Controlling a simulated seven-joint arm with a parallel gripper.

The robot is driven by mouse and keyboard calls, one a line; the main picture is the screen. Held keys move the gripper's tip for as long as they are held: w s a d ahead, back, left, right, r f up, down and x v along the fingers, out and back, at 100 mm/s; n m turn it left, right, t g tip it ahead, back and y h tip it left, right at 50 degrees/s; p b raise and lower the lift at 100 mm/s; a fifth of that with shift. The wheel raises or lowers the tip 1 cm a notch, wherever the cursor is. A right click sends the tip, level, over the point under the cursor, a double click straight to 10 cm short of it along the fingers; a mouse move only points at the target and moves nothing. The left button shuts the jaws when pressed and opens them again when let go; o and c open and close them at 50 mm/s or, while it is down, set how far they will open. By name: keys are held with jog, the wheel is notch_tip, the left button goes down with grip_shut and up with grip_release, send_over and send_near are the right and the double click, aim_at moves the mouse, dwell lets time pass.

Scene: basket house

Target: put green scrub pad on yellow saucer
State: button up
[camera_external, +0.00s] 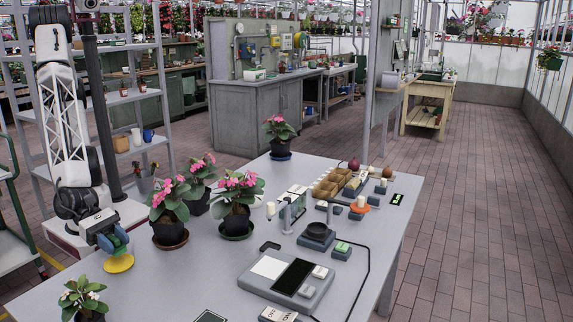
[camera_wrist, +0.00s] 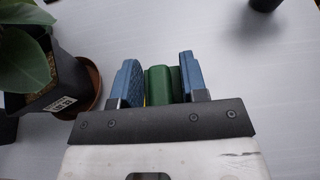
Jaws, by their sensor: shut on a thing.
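My gripper (camera_external: 113,243) points down at the near left of the table, right over the yellow saucer (camera_external: 118,264). Its blue fingers also show in the wrist view (camera_wrist: 158,75), with the green scrub pad (camera_wrist: 161,86) between them. The gripper is shut on the pad, which stands on edge between the fingers. A thin sliver of yellow shows beside the pad in the wrist view; the rest of the saucer is hidden there. I cannot tell whether the pad touches the saucer. In the external view the pad is not clearly visible.
A potted plant on a brown saucer (camera_wrist: 91,88) stands close to the left finger in the wrist view. A scale (camera_external: 286,283) lies farther right.

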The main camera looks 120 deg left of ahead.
aim_at(117, 252)
jog(key=shift+f, duration=0.1)
jog(key=shift+f, duration=1.65)
jog(key=shift+f, duration=0.15)
jog(key=o, duration=0.9)
jog(key=shift+s+r, duration=0.1)
jog(key=shift+r, duration=0.1)
jog(key=shift+v, duration=3.65)
jog(key=shift+r, duration=0.1)
